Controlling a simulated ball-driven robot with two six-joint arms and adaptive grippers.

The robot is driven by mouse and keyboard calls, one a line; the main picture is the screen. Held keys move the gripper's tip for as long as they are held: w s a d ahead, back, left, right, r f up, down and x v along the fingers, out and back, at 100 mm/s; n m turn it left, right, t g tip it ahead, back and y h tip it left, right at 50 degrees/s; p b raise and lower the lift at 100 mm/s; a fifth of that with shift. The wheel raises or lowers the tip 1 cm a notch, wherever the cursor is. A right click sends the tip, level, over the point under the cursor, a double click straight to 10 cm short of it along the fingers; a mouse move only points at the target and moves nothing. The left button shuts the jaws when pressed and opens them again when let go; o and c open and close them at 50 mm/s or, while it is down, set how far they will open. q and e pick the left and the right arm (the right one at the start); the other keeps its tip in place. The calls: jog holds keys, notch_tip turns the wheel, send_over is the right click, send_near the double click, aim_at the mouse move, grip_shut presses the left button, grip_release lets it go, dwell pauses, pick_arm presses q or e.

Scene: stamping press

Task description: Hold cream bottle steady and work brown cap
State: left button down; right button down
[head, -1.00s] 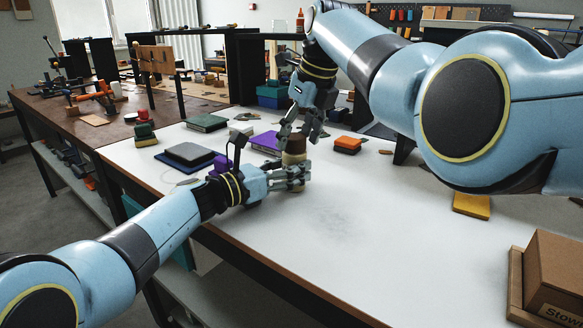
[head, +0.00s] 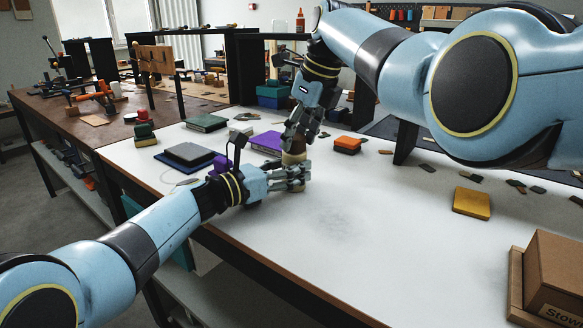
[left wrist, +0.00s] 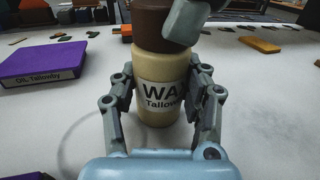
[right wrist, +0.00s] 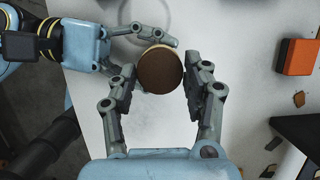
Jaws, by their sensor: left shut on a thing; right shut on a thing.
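The cream bottle (left wrist: 160,92) stands upright on the white table, its label reading "WAX Tallow" in the left wrist view. My left gripper (head: 296,178) is shut around the bottle's body from the side, and its fingers (left wrist: 163,95) flank the label. The brown cap (left wrist: 158,20) sits on top of the bottle; from above it is a round brown disc in the right wrist view (right wrist: 160,70). My right gripper (right wrist: 158,80) comes down from above with its fingers on both sides of the cap.
A purple box (head: 266,142) and an orange block (head: 347,145) lie behind the bottle. Grey and green flat blocks sit to the left. A yellow block (head: 472,202) and a cardboard box (head: 555,275) are at right. The table's front middle is clear.

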jog(key=shift+m+t+h, duration=0.3)
jog(key=shift+m, duration=0.8)
jog(key=c, duration=0.5)
grip_release()
jog(key=v, duration=1.2)
